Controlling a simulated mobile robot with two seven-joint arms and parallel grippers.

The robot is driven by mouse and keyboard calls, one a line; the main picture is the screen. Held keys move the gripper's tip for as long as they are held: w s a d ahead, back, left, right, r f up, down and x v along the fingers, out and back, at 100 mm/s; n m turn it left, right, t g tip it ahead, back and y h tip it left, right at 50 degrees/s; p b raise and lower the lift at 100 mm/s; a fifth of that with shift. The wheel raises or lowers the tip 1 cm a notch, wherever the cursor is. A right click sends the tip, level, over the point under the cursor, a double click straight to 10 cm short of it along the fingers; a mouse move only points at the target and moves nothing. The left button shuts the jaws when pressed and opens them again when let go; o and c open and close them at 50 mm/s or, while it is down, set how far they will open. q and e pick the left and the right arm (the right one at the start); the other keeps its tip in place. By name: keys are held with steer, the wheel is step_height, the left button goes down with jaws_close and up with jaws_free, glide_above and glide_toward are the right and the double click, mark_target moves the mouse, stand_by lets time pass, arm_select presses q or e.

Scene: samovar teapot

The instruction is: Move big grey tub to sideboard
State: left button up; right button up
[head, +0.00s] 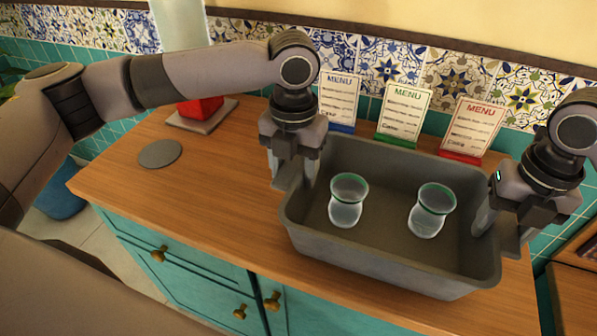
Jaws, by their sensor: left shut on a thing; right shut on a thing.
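The big grey tub (390,266) is on or just above the wooden top of the teal sideboard (160,205), at its right part; I cannot tell whether it touches. Two clear glasses with green rims, a left one (347,201) and a right one (432,212), stand inside the tub. My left gripper (293,182) is shut on the tub's left wall. My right gripper (499,238) is shut on the tub's right wall. The tub's underside is hidden.
Three menu cards, blue-based (339,100), green-based (403,112) and red-based (472,128), stand behind the tub near the tiled wall. A grey disc (160,153) and a red object (200,108) on a flat base lie at the left. The sideboard's front left is clear.

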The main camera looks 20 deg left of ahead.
arm_select(q)
steer(key=shift+d+f+b, duration=0.3)
steer(key=shift+f+b, duration=0.25)
steer(key=shift+f, duration=0.1)
arm_select(e)
steer(key=shift+a+f, duration=0.3)
steer(key=shift+f, duration=0.4)
arm_select(q)
steer(key=o, duration=1.2)
arm_select(e)
steer(key=o, duration=1.2)
arm_select(q)
steer(key=shift+o, duration=1.1)
arm_select(e)
steer(key=shift+o, duration=1.1)
arm_select(q)
steer(key=shift+a, duration=0.15)
arm_select(e)
steer(key=shift+d, duration=0.15)
steer(key=shift+d, duration=0.1)
steer(key=shift+r, duration=0.15)
arm_select(q)
step_height(320, 180, up, 12)
arm_select(e)
step_height(320, 180, up, 12)
